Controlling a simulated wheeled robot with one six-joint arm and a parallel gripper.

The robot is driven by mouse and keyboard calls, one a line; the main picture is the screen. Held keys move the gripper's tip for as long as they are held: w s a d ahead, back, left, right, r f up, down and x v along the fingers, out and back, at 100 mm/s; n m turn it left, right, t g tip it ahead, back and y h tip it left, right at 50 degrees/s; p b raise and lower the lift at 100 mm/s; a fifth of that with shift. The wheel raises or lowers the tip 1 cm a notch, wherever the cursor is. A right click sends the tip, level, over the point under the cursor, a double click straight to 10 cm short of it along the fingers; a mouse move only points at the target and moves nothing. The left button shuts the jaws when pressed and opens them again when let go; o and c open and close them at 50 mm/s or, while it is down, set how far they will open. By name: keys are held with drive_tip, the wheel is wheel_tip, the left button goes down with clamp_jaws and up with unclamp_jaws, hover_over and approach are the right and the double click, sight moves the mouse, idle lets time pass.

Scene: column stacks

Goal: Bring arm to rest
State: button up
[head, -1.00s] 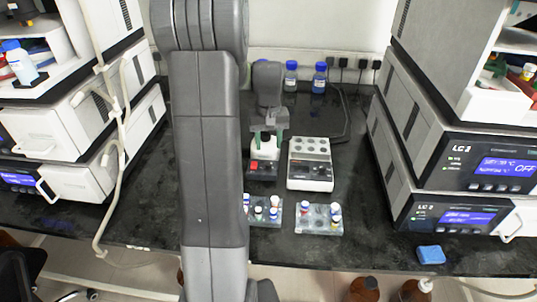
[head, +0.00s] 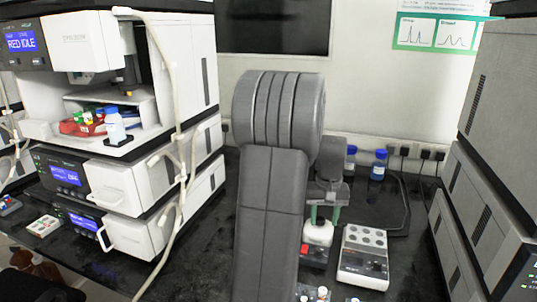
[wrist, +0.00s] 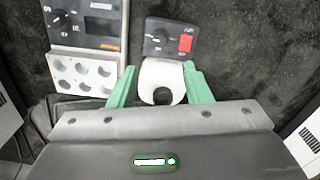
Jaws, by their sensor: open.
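My gripper (head: 324,214) is at the end of my arm, over the bench in the head view, pointing down. Its green fingers are apart on either side of a white vessel (head: 318,233). In the wrist view the fingers (wrist: 158,78) stand open left and right of the white vessel (wrist: 150,72), which shows a dark round spot. The vessel is at a small dark device with a red switch (wrist: 186,44). I cannot tell whether the fingers touch it. My arm hides part of the bench.
A grey block heater with round wells (head: 364,262) stands right of the device. Blue-capped bottles (head: 378,168) stand behind. Instrument stacks rise at left (head: 150,185) and right (head: 500,130). Small vials (head: 322,293) are at the front. A pale hose (head: 172,100) hangs on the left stack.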

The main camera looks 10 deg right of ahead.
sight(320, 249)
wheel_tip(320, 249, down, 12)
idle(0.4)
drive_tip(key=shift+r, duration=0.1)
